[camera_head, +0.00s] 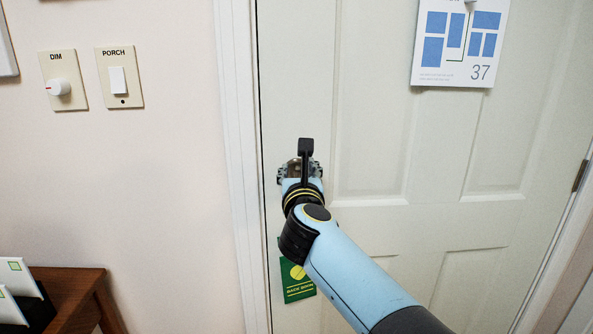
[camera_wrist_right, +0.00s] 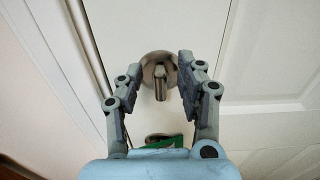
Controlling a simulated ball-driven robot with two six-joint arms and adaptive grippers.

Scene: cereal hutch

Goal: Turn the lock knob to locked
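The lock knob (camera_wrist_right: 160,82) is a metal thumb-turn on a round metal plate, set in the pale door near its edge. In the right wrist view its grip stands roughly upright. My right gripper (camera_wrist_right: 159,72) is open, with one finger on each side of the knob and a visible gap to each; I see no contact. In the head view my right gripper (camera_head: 300,168) is at the door's left edge, and its own wrist mostly hides the lock. My left gripper is not in view.
A green door hanger (camera_head: 297,280) hangs below my right wrist. A dimmer plate (camera_head: 62,80) and a porch switch (camera_head: 119,78) are on the left wall. A paper sign (camera_head: 460,42) is on the door. A wooden table (camera_head: 82,297) stands lower left.

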